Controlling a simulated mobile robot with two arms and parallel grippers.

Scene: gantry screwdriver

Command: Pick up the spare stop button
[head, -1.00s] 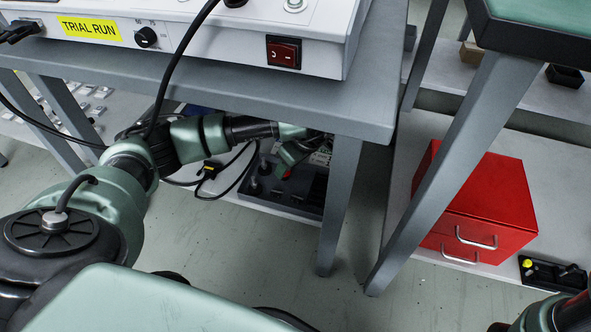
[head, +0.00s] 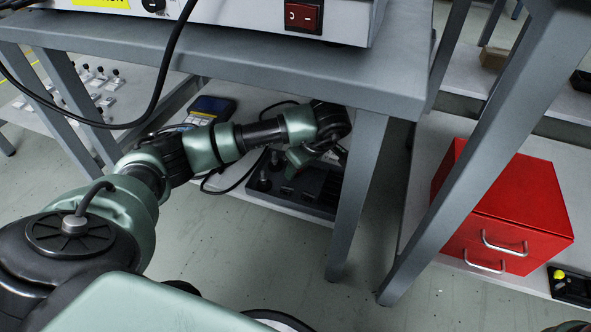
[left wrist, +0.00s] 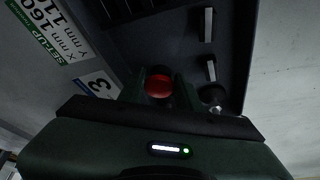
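The red stop button (left wrist: 158,86) shows in the left wrist view, round and red, between the two fingers of my left gripper (left wrist: 160,92). The fingers stand on either side of it with little or no gap; I cannot tell whether they press on it. Below the button is a dark tray (left wrist: 228,60). In the head view my left gripper (head: 297,163) reaches under the grey bench, down at the dark tray (head: 318,190) on the lower shelf. The button is hidden there by my arm and gripper. My right gripper is not in view.
The bench top (head: 300,70) lies above my left arm, and a bench leg (head: 357,195) stands just right of the tray. A blue device (head: 212,105) and a black cable lie on the shelf. A red drawer box (head: 510,205) stands to the right.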

